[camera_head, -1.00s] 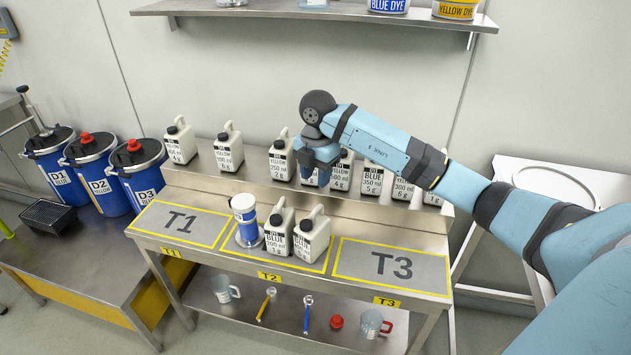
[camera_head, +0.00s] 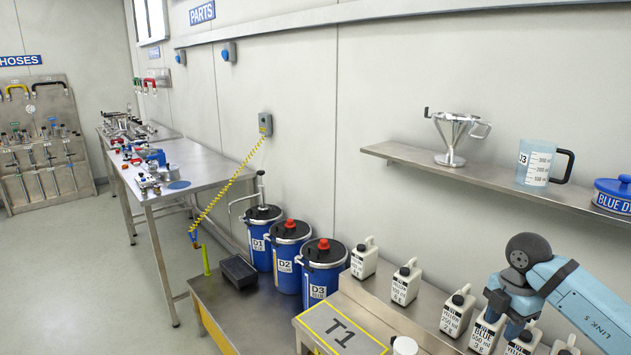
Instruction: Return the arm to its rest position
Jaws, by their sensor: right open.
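My right arm comes in from the lower right, with its blue links and dark joints. My right gripper (camera_head: 506,318) is open and points down over the raised shelf of the bench, just in front of the row of white bottles. It partly covers a bottle labelled BLUE (camera_head: 483,333), and I cannot tell whether they touch. Nothing is visible between the fingers. My left gripper is not in view.
More white bottles (camera_head: 404,285) stand along the raised shelf. Blue drums (camera_head: 323,270) and a black tray (camera_head: 238,270) are left of the bench. The floor at left is clear.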

